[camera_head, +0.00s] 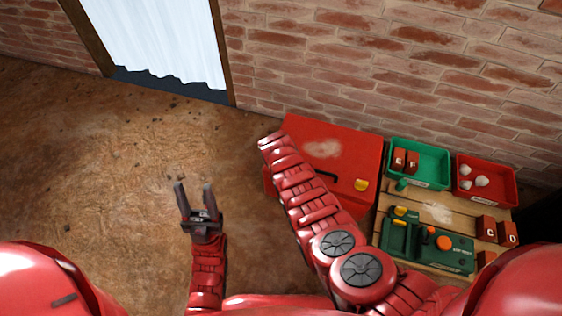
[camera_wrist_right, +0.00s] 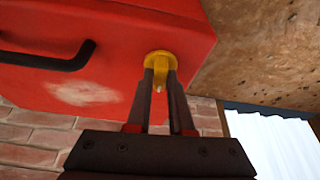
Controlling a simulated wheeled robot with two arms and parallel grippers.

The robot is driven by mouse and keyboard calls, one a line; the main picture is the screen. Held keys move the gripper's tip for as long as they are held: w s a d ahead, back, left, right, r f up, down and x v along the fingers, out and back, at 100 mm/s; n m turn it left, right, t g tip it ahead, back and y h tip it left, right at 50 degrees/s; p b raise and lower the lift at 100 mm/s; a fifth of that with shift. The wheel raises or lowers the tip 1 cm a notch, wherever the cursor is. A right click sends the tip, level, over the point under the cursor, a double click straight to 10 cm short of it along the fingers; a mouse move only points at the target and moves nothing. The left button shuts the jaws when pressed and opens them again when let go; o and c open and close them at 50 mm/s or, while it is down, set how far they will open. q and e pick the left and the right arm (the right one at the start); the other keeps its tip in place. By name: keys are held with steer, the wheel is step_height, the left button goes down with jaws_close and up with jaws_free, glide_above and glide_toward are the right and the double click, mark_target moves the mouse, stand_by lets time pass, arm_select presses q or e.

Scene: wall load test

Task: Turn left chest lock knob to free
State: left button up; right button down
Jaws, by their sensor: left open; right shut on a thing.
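The red chest (camera_head: 345,150) stands against the brick wall, with a black bar handle (camera_head: 325,175) on it. One yellow lock knob (camera_head: 361,185) shows to the right of the handle. The left yellow knob (camera_wrist_right: 158,62) shows in the right wrist view, beyond the end of the handle; my right arm hides it in the head view. My right gripper (camera_wrist_right: 160,85) is shut on this left knob, one dark finger on each side of its tab. My left gripper (camera_head: 195,190) is open and empty above the brown floor, left of the chest.
Right of the chest, a wooden table (camera_head: 437,212) holds a green bin (camera_head: 428,181), a red bin (camera_head: 502,197), a green case (camera_head: 455,262) and several small red-brown blocks. A doorway with a white curtain (camera_head: 165,40) is at the upper left. The floor at the left is clear.

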steer(key=shift+f+m+h+b, duration=0.1)
steer(key=shift+m+h+b, duration=0.2)
steer(key=shift+m+b, duration=0.35)
steer(key=c, duration=0.8)
jaws_free()
steer(key=shift+s+a+r+p, duration=0.1)
steer(key=shift+r+p, duration=0.55)
steer(key=shift+r, duration=0.1)
steer(key=p+v, duration=0.5)
steer(key=v, duration=1.1)
